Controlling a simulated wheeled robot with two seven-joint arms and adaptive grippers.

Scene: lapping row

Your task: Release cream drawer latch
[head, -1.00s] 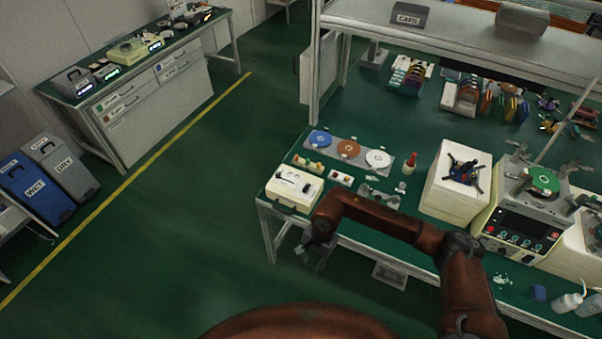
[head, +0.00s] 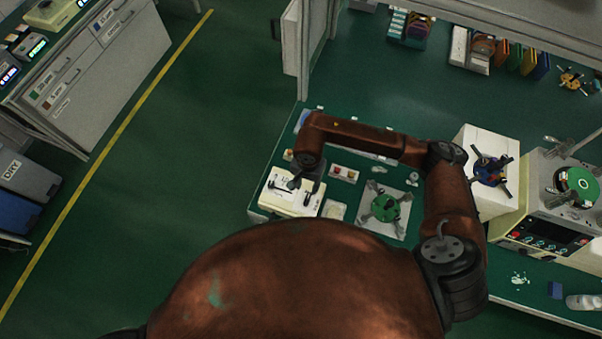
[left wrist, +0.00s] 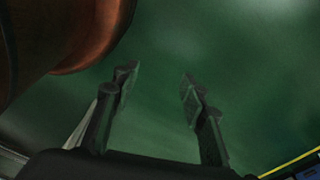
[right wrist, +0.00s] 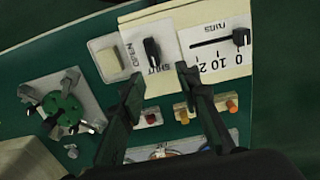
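The cream unit (head: 275,202) sits at the bench's front left corner. In the right wrist view the cream unit (right wrist: 180,15) carries a dark latch lever (right wrist: 152,52) with the words OPEN and SHUT beside it; the lever's lower end lies by SHUT. My right gripper (head: 302,186) is over the unit in the head view. In the right wrist view this gripper (right wrist: 158,82) is open and empty, its fingertips just below the lever, apart from it as far as I can tell. My left gripper (left wrist: 158,78) is open and empty above green floor.
A slider (right wrist: 240,37) marked MINS stands at 0 beside the lever. Floor left of the bench is clear.

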